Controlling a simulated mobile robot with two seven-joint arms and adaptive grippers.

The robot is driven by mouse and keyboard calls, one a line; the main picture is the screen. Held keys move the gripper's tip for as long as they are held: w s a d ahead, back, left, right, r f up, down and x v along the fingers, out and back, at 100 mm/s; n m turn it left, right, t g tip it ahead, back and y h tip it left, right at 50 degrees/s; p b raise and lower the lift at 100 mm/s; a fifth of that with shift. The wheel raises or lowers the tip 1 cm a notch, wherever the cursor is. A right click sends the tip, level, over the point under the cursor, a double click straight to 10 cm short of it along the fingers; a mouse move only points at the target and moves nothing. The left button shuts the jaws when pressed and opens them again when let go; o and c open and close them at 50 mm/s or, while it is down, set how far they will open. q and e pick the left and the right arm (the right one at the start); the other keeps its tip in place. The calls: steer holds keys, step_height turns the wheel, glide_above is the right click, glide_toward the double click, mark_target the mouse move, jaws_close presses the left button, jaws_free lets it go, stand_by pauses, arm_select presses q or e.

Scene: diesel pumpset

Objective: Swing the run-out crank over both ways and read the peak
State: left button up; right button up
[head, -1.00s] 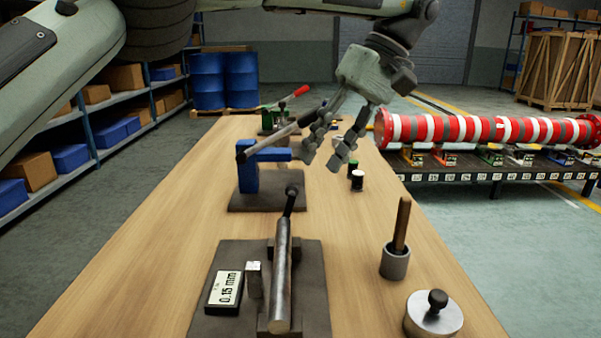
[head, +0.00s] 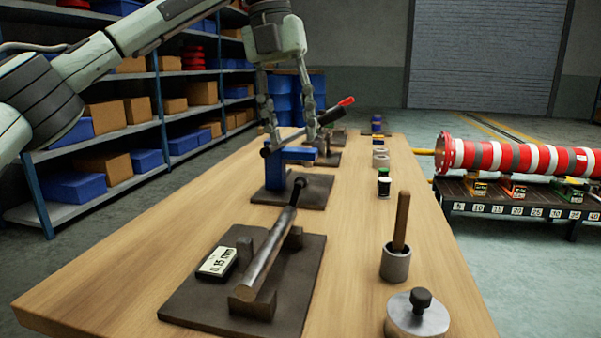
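A dark base plate (head: 200,295) lies on the bench at the front. It carries a grey shaft (head: 270,258) with a black knob at its far end, resting on dark supports. The gauge display (head: 217,261) beside the shaft reads 0.15 mm. Behind it, a blue stand (head: 275,174) on its own dark plate has a grey bar across its top. My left gripper (head: 296,142) is open, fingers pointing down and apart over the blue stand. Whether the fingers touch the stand or bar is unclear. My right gripper is not in view.
A wooden-handled tool (head: 401,222) stands in a grey cup (head: 395,265); a round metal pot (head: 417,316) with a black knob is nearer. Small jars (head: 384,184) line the right side. A red-handled lever (head: 346,101) is farther back. The wooden bench's front left is clear.

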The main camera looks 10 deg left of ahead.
mark_target(301, 175)
arm_select(q)
steer(key=f, duration=0.4)
steer(key=d+f, duration=0.1)
steer(key=f, duration=0.1)
steer(key=shift+f+b, duration=0.15)
steer(key=shift+b, duration=0.15)
steer(key=shift+d+f, duration=0.15)
steer(key=shift+f, duration=0.35)
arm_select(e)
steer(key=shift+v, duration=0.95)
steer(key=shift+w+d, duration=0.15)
arm_select(q)
jaws_close()
